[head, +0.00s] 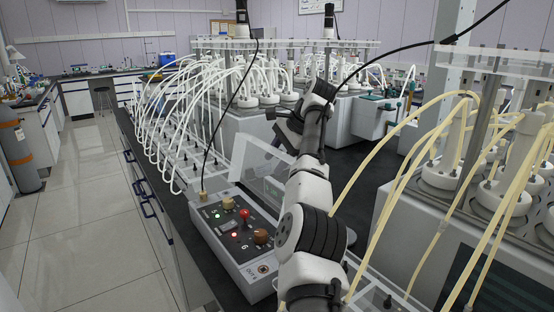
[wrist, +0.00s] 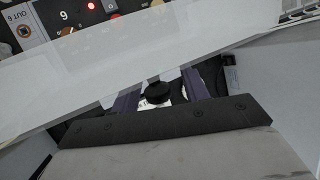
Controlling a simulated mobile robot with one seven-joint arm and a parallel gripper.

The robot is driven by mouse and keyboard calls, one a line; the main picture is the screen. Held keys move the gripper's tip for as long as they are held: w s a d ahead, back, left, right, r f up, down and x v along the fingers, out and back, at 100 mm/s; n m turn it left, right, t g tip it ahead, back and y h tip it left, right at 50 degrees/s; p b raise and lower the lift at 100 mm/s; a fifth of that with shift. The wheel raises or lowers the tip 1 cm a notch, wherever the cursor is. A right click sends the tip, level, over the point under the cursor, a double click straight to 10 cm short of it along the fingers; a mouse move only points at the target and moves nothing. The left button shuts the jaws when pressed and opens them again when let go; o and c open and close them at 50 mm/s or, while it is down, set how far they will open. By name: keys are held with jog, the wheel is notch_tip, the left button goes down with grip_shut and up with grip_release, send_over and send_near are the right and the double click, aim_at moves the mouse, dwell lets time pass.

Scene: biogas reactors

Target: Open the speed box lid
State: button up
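The speed box (head: 238,258) is a grey case on the black bench, with a dark panel of knobs and lit red lamps. Its panel also shows at the top left of the wrist view (wrist: 35,30). The translucent lid (head: 258,160) stands tilted up at the box's far side, leaving the panel uncovered. In the wrist view the lid (wrist: 90,65) crosses diagonally in front of my gripper (wrist: 158,92). The two fingers look apart, with nothing held between them. In the head view my gripper (head: 284,130) is just behind the lid; its fingertips are unclear, and contact cannot be told.
A row of white tubes (head: 170,130) runs along the bench behind the box. Reactors with yellowish tubes (head: 460,170) stand close at the right. A black cable (head: 222,120) rises from the box. The floor aisle (head: 85,210) at left is clear.

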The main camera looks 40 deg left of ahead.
jog(key=p+v, duration=0.8)
jog(key=v, duration=0.5)
jog(key=shift+d+r, duration=0.25)
jog(key=shift+r, duration=0.05)
